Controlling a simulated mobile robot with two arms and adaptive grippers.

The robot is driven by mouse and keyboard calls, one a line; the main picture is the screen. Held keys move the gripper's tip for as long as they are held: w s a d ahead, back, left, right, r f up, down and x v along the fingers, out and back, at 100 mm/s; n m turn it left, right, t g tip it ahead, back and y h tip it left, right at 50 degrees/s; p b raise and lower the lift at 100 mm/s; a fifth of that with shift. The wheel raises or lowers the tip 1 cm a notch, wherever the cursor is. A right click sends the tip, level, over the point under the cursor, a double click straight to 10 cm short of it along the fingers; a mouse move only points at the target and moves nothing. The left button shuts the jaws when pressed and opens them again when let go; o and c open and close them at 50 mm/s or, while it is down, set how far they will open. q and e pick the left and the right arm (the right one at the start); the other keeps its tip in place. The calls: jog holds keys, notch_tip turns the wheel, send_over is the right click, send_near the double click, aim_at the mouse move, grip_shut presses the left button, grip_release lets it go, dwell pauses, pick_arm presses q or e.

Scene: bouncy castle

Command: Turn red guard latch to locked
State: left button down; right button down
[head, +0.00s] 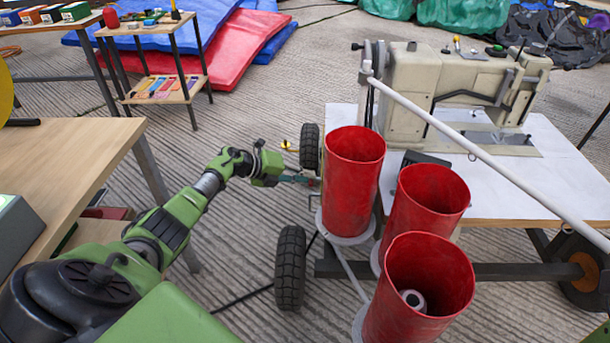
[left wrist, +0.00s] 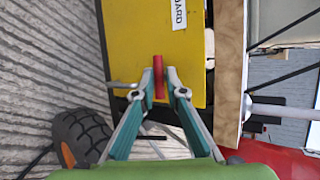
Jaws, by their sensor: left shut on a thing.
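The red guard latch (left wrist: 158,72) is a short red bar, standing roughly upright in the left wrist view against a yellow guard panel (left wrist: 185,75). A white label (left wrist: 179,14) on the panel shows letters ending in "ARD". My left gripper (left wrist: 159,84) has its two teal fingers on either side of the latch, shut on it. My right gripper is not in view.
Several red cylinders (head: 353,175) stand close to the right of my left gripper. A sewing machine (head: 440,95) stands on a white-topped table (head: 560,180). A wooden table (head: 70,160) is at the left, with bare floor between.

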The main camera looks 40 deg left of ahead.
pick_arm(q)
jog(key=shift+w+a+r, duration=0.1)
jog(key=shift+a, duration=0.05)
dwell(0.3)
jog(key=c, duration=2)
grip_release()
jog(key=shift+c, duration=0.2)
jog(key=v, duration=0.7)
jog(key=shift+s, duration=0.2)
